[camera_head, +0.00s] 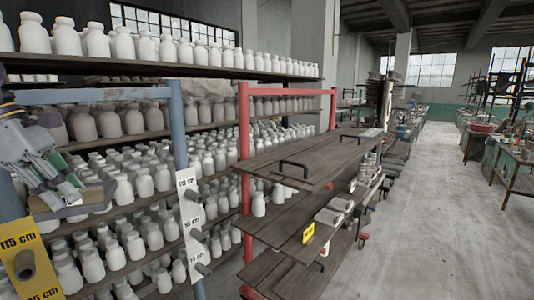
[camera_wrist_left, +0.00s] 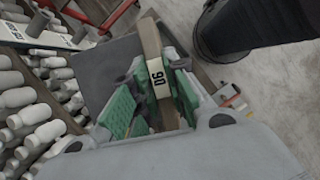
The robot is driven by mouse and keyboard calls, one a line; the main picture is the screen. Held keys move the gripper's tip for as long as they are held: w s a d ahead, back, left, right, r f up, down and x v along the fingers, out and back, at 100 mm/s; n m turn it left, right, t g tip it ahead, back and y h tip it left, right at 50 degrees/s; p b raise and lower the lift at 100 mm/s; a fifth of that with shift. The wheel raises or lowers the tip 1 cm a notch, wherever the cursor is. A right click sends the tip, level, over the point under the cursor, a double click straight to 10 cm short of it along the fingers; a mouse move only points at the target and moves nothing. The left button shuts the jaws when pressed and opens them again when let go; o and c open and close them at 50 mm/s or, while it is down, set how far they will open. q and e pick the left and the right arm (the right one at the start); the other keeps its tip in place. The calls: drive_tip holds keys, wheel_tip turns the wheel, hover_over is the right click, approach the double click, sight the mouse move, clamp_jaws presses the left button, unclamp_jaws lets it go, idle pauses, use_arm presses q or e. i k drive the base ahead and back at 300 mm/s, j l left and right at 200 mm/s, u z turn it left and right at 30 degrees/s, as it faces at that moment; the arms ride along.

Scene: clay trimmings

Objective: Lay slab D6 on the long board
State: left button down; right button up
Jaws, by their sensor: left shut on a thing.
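My left gripper (camera_head: 58,186) is at the left edge of the head view, in front of the blue-post rack. In the left wrist view its green-padded fingers (camera_wrist_left: 157,108) are closed on a tan, bar-shaped piece (camera_wrist_left: 150,40) with a white label that reads D6, sideways. I take this as slab D6; a tan edge also shows below the fingers in the head view. A flat dark grey panel (camera_wrist_left: 100,68) lies beside it; I cannot tell whether they are joined. A long dark wooden board (camera_head: 300,160) with black handles lies on the red-post rack. My right gripper is out of view.
Shelves (camera_head: 150,68) packed with white bottle shapes fill the left. Blue (camera_head: 180,130) and red (camera_head: 244,140) posts stand between. A yellow 115 cm sign (camera_head: 25,246) and a stub are below my gripper. The grey aisle floor (camera_head: 425,220) is clear.

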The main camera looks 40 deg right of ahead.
sight(318, 161)
drive_tip(key=l+z, duration=0.15)
drive_tip(key=l, duration=0.3)
drive_tip(key=i+l+z, duration=0.15)
drive_tip(key=l, duration=0.3)
drive_tip(key=i+l+z, duration=0.1)
drive_tip(key=l, duration=0.35)
drive_tip(key=i+l+z, duration=0.15)
drive_tip(key=l, duration=0.3)
drive_tip(key=i+l+z, duration=0.15)
drive_tip(key=l, duration=0.25)
drive_tip(key=i+l+z, duration=0.15)
drive_tip(key=l, duration=0.3)
drive_tip(key=i+l+z, duration=0.15)
drive_tip(key=l, duration=0.2)
